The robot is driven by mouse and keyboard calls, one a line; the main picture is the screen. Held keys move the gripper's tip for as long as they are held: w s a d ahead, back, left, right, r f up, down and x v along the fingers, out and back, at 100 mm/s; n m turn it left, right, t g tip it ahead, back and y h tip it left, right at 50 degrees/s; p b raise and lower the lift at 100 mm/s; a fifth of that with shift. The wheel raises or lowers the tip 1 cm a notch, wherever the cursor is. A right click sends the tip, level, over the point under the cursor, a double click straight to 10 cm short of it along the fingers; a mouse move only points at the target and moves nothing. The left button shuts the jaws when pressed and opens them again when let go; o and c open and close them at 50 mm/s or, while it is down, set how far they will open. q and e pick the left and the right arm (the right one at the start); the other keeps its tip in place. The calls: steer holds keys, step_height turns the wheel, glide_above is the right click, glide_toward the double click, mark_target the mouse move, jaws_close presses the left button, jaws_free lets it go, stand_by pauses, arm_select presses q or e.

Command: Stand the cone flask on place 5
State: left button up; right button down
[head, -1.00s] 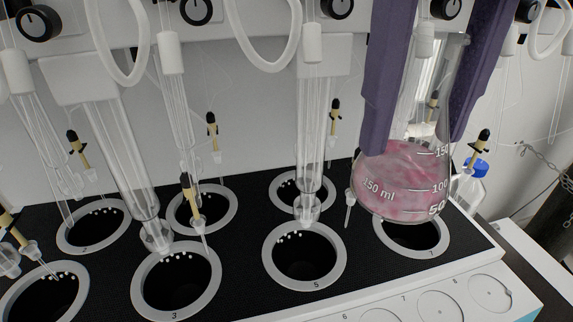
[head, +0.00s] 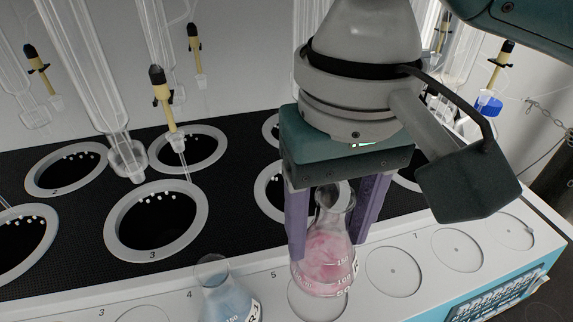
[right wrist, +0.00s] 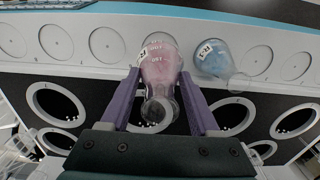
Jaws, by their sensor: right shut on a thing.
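The cone flask (head: 327,262) holds pink liquid and stands upright between the purple fingers of my right gripper (head: 330,242), which is shut on it. In the head view its base overlaps the ring of place 5 (head: 304,312) on the white front ledge. I cannot tell whether it touches the ledge or hangs just above. In the right wrist view the pink flask (right wrist: 160,65) sits between the fingertips of the right gripper (right wrist: 160,80), its neck towards the camera. My left gripper is not in view.
A flask with blue liquid (head: 228,302) stands on place 4, just left of the pink flask. Free rings lie to the right (head: 392,272). Behind the ledge is the black top with round wells (head: 156,222) and hanging glass tubes (head: 100,90).

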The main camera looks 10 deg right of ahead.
mark_target(323, 266)
steer(key=shift+f+b, duration=0.3)
steer(key=shift+f, duration=2.9)
steer(key=shift+f, duration=0.1)
steer(key=shift+c, duration=0.6)
jaws_free()
step_height(323, 266, up, 12)
steer(key=shift+p, duration=0.45)
